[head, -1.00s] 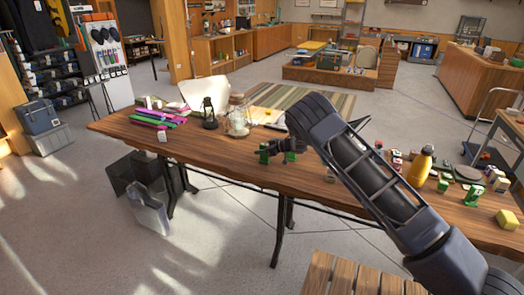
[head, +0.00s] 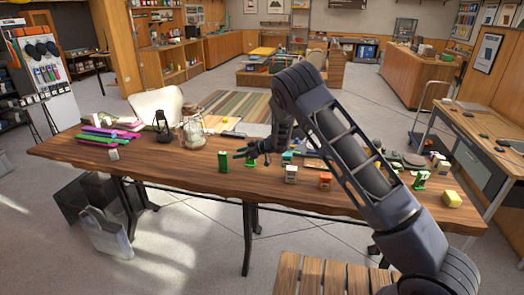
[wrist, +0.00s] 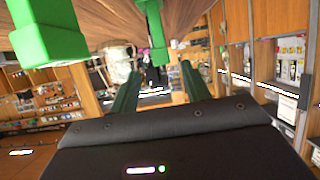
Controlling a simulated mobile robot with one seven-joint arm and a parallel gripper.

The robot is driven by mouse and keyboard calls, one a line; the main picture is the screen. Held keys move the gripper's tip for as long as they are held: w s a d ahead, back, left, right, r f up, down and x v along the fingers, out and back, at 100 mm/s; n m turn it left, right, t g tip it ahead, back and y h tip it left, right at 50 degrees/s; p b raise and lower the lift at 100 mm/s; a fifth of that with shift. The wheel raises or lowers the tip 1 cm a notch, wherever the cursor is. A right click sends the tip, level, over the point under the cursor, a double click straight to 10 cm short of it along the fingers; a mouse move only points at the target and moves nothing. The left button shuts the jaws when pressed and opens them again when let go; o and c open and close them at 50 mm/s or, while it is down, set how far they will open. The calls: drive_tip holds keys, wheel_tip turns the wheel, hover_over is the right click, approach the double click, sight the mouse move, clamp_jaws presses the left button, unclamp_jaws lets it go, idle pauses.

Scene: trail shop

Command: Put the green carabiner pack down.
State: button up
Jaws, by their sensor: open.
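A green carabiner pack (head: 223,161) stands upright on the wooden table (head: 190,178), near its front edge. My gripper (head: 243,152) is just right of it, low over the table, with its fingers toward the pack. A small gap shows between them. In the wrist view the picture is upside down, with the tabletop at the top. My gripper's two dark green fingers (wrist: 160,82) are spread apart with nothing held between them. A green pack (wrist: 155,35) shows beyond the fingertips, and a larger green block (wrist: 45,35) is at upper left. Which green item is which there is unclear.
A glass jar (head: 193,132) and a dark lantern (head: 162,125) stand behind the pack. Pink and green items (head: 105,137) lie at the left.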

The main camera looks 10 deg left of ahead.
drive_tip(key=w+d+r+m+t+h, duration=0.1)
drive_tip(key=w+d+r+m+t, duration=0.25)
drive_tip(key=w+d+r, duration=0.4)
drive_tip(key=w+d+r+m+t+h, duration=0.15)
drive_tip(key=w+d+r+t, duration=0.3)
drive_tip(key=d+r, duration=0.55)
drive_tip(key=s+d+r+m+t+h, duration=0.25)
drive_tip(key=d+r, duration=0.35)
drive_tip(key=d, duration=0.6)
drive_tip(key=s+d+r+m+t+h, duration=0.1)
drive_tip(key=d+r+m+h, duration=0.4)
drive_tip(key=d, duration=0.7)
drive_tip(key=s+d+r+m+g+h, duration=0.1)
drive_tip(key=s+d+r+m+h, duration=0.15)
drive_tip(key=s+d, duration=0.65)
drive_tip(key=s+d+r+m+g+h, duration=0.1)
drive_tip(key=s+d+r, duration=0.2)
drive_tip(key=s+d, duration=0.55)
drive_tip(key=s+d+f+m+g, duration=0.1)
drive_tip(key=s+d+f+g, duration=0.1)
drive_tip(key=s, duration=1.1)
drive_tip(key=s+d+f+m+g, duration=0.1)
drive_tip(key=s+d+f+g, duration=0.1)
drive_tip(key=s, duration=1.2)
drive_tip(key=shift+s+d+g, duration=0.3)
drive_tip(key=shift+d+g, duration=0.15)
drive_tip(key=shift+d, duration=0.2)
